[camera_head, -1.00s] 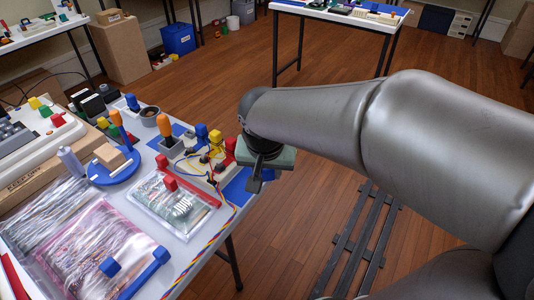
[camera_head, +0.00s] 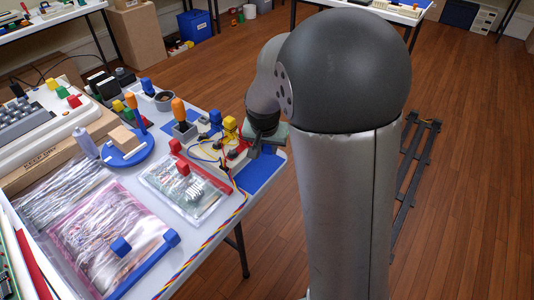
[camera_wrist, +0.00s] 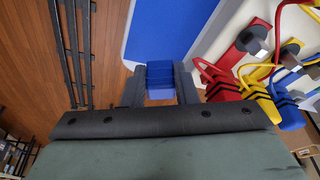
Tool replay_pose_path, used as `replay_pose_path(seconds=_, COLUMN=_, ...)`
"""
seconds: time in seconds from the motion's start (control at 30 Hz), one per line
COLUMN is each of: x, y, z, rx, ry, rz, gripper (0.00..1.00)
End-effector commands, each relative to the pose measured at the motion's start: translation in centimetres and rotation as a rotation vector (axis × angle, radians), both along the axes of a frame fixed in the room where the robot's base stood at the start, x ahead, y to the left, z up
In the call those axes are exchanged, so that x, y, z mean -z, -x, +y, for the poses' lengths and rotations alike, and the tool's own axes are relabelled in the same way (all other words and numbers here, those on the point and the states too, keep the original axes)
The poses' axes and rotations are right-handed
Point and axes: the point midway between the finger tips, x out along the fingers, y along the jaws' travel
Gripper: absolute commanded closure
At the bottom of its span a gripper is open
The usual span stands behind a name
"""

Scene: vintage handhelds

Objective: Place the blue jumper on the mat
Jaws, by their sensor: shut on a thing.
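The blue jumper (camera_wrist: 160,74) is a small ridged blue block, clamped between the two dark fingers of my gripper (camera_wrist: 161,86) in the wrist view. The flat blue mat (camera_wrist: 172,28) lies below and beyond it on the table edge. The jumper overlaps the mat's near edge in that picture; its height above it is hard to tell. In the head view my gripper (camera_head: 253,150) hangs at the table's right edge, by the mat (camera_head: 262,174). The jumper is not clearly visible there.
Red, yellow and blue jumpers with wires (camera_wrist: 258,90) stand on a pale base just right of my gripper in the wrist view. A clear case with a circuit board (camera_head: 187,190) lies left of the mat. Open floor (camera_head: 450,160) is to the right.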

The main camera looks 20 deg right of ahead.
Motion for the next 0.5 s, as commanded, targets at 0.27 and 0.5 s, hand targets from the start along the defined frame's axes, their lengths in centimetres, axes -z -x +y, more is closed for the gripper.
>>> replay_pose_path(seconds=0.27, x=3.1, y=0.0, z=0.0, rx=0.000, ry=0.000, rz=0.001, gripper=1.00)
replay_pose_path(seconds=0.5, x=3.2, y=0.0, z=0.0, rx=0.000, ry=0.000, rz=0.001, gripper=1.00)
